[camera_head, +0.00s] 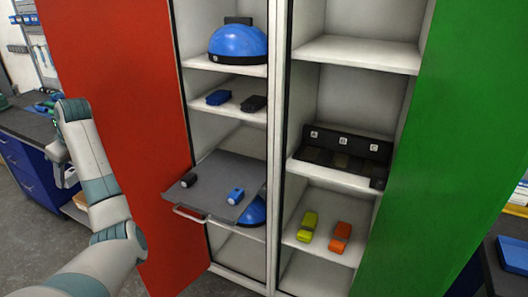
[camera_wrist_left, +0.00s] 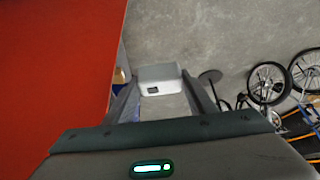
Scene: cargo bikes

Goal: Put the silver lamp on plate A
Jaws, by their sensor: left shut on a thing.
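My left gripper (camera_wrist_left: 158,92) is shut on the silver lamp (camera_wrist_left: 160,73), a pale grey block with a small dark window, in the left wrist view. In the head view this gripper (camera_head: 68,177) hangs at the far left, outside the red door and well away from the shelves. Plate A (camera_head: 311,152) appears to be the leftmost place in the black holder (camera_head: 377,169) on a right-hand cabinet shelf, below a white label. My right gripper is out of view.
The red door (camera_head: 118,120) stands open between my left gripper and the cabinet; the green door (camera_head: 450,130) is open at right. A pulled-out grey tray (camera_head: 210,190) holds a black and a blue lamp. Yellow and orange lamps (camera_head: 340,237) lie below the holder.

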